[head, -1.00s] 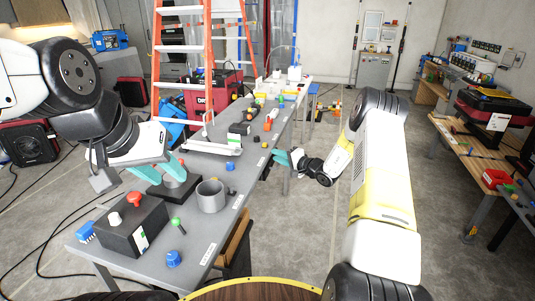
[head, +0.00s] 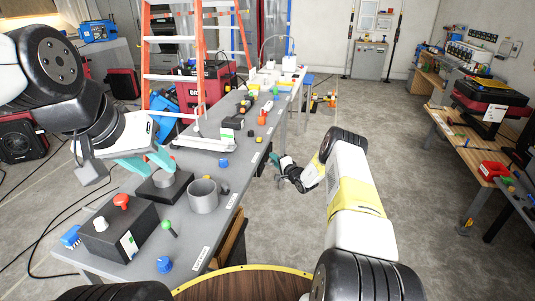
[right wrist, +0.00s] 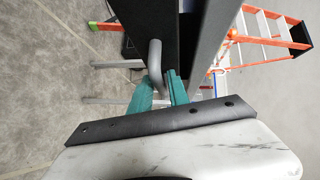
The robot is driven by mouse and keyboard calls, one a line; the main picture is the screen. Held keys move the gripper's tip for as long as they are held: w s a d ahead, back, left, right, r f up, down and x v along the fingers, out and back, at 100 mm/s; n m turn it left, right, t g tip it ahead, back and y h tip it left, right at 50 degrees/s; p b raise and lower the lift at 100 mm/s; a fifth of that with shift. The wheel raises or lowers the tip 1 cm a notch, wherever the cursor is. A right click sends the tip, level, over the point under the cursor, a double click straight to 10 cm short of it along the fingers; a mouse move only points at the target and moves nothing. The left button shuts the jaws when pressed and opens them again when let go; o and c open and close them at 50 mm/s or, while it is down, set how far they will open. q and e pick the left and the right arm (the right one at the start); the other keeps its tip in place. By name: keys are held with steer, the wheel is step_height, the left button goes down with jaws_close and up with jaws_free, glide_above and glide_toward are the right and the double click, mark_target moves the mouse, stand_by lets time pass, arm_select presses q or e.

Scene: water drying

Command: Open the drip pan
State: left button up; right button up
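The drip pan appears to be the long dark channel (right wrist: 138,18) under the worktable in the right wrist view; most of it is hidden in the head view. A grey curved handle (right wrist: 155,55) hangs from it. My right gripper (right wrist: 160,88) has its teal fingers apart, with the handle's lower end at or between the tips; contact is unclear. In the head view my right gripper (head: 278,167) is beside the table's right edge. My left gripper (head: 148,163) is open over the table, close to a dark square block with a round grey top (head: 168,182), apparently holding nothing.
The long grey table (head: 205,228) carries a grey cup (head: 203,196), a black button box (head: 118,228), a blue cap (head: 164,265) and several small parts. An orange ladder (head: 190,65) stands behind it.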

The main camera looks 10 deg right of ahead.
steer(key=shift+w, duration=0.15)
jaws_close()
stand_by(1.4)
